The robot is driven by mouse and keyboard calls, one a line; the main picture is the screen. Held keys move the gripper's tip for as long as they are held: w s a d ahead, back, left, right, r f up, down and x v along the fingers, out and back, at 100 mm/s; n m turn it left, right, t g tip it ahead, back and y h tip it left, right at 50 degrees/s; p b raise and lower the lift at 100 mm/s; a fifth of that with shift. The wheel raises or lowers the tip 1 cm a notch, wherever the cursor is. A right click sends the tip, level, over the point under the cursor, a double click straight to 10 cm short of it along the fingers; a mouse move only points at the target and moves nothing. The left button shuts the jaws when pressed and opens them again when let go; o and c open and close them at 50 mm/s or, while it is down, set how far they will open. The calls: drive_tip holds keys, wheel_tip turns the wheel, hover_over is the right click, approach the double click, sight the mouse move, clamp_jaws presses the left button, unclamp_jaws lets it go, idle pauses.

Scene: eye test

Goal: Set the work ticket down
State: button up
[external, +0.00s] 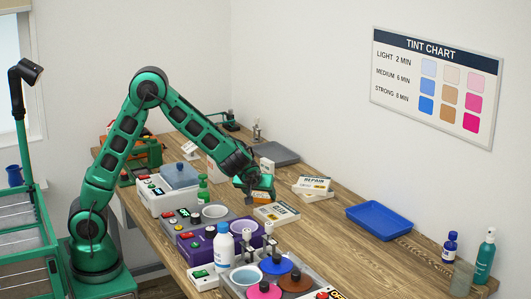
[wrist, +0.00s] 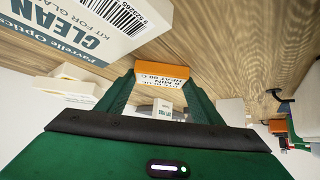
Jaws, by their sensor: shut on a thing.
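The work ticket (wrist: 163,72) is an orange piece with a white printed face that reads partly "HEAT 60 C". In the wrist view it sits between the tips of my two green fingers (wrist: 160,90), and the gripper is shut on it. In the external view my gripper (external: 257,190) is over the middle of the wooden workbench (external: 340,238), with orange of the ticket (external: 264,183) showing at the fingers. It appears held above the bench; the exact gap below it cannot be told.
A white kit box (external: 276,213) lies close by my gripper, and a box marked REPAIR (external: 313,184) lies to the right. A blue tray (external: 379,220) is farther right. Cups, bottles and a purple unit (external: 205,243) crowd the left and front. Bare wood shows around the tray.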

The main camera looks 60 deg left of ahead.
sight(258, 195)
drive_tip(key=shift+r, duration=0.45)
drive_tip(key=r, duration=0.2)
drive_tip(key=a+r, duration=0.1)
drive_tip(key=r, duration=0.1)
drive_tip(key=shift+s, duration=0.25)
drive_tip(key=s+a+r, duration=0.4)
drive_tip(key=a+r, duration=0.2)
drive_tip(key=a, duration=0.3)
drive_tip(key=shift+s+a, duration=0.25)
drive_tip(key=shift+s, duration=0.15)
drive_tip(key=shift+r, duration=0.15)
